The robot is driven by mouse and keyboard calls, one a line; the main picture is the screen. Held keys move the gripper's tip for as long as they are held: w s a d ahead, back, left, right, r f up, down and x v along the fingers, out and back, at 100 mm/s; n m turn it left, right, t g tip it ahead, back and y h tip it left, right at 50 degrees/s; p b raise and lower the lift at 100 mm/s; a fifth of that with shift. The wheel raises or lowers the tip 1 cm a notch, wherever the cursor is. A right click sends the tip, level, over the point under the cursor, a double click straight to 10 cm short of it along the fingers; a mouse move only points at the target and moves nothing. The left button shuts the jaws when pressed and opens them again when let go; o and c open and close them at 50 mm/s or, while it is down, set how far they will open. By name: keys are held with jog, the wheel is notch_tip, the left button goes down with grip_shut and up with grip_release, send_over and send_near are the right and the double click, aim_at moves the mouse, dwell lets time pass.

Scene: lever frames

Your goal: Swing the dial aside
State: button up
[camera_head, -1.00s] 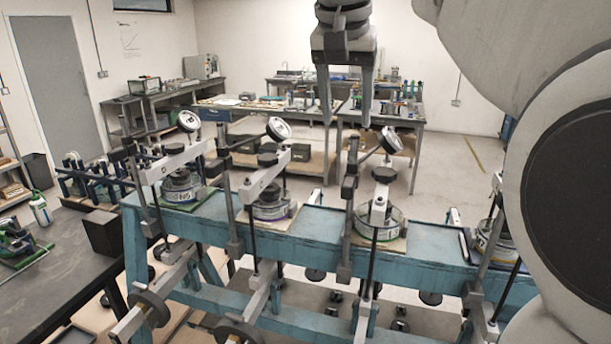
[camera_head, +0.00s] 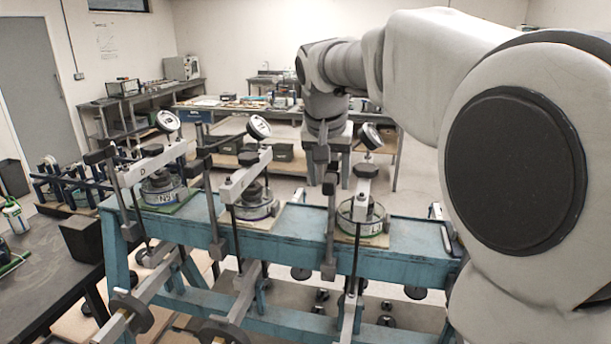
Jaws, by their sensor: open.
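Three round white dials with black rims stand on arms above the bench's lever frames: a left dial (camera_head: 167,122), a middle dial (camera_head: 258,127) and a right dial (camera_head: 371,136). The picture does not tell which one the task means. My gripper (camera_head: 328,172) points down between the middle and right dials, closest to the right one, with its fingers apart and nothing seen between them. A dark post of the right lever frame partly covers the fingers. Contact with the right dial or its arm cannot be told.
The blue bench (camera_head: 285,240) carries round cells (camera_head: 360,217) under lever beams, with upright posts close together. A dark table (camera_head: 50,265) is at the left. My arm hides the bench's right end. Worktables (camera_head: 225,103) stand behind.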

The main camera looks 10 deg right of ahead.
grip_shut()
dwell(0.3)
dwell(1.1)
